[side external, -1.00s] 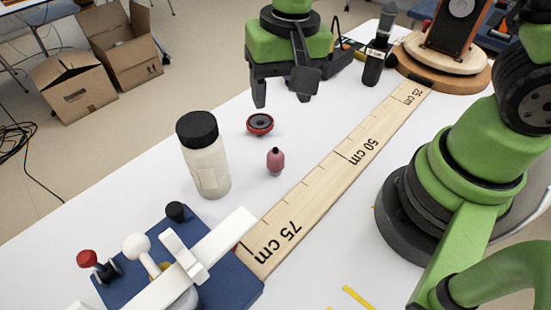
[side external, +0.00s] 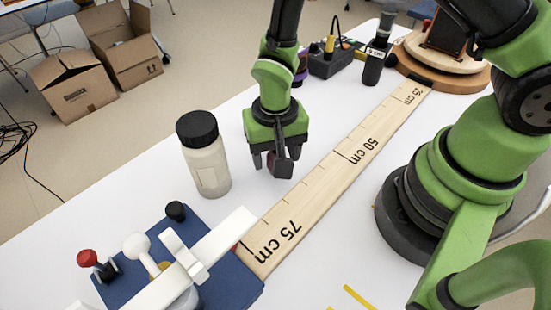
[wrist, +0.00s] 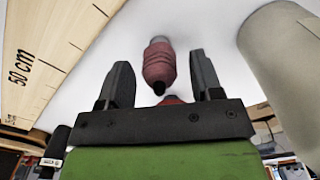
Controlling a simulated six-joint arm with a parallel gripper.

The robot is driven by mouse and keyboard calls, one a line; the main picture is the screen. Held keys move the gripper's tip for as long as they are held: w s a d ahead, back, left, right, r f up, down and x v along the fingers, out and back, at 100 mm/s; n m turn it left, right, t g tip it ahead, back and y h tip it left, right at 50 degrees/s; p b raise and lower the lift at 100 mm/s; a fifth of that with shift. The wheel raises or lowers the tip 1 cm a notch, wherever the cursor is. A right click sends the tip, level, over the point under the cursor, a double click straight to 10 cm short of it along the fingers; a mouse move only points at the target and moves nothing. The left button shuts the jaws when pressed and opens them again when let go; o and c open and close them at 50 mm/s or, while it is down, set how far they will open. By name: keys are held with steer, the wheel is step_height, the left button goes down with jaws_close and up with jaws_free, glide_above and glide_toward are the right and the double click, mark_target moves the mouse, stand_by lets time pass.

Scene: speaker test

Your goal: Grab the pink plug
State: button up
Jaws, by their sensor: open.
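The pink plug (wrist: 159,66) stands between the two open fingers of my gripper (wrist: 160,80) in the wrist view, with a gap on each side. It has a ribbed pink body, a dark tip and a greyish end. In the side view my gripper (side external: 272,165) is low over the table, pointing down. Its fingers hide most of the plug there, and only a dark pinkish bit shows between them.
A black-lidded jar (side external: 206,165) stands close left of my gripper. A wooden ruler (side external: 340,165) lies to the right. A blue base with a white clamp (side external: 185,255) is at the front left. A wooden turntable (side external: 410,62) and black box (side external: 330,62) are at the back.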

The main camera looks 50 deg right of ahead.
steer(key=shift+f, duration=0.4)
steer(key=shift+c, duration=0.4)
steer(key=c, duration=0.9)
steer(key=shift+r, duration=0.1)
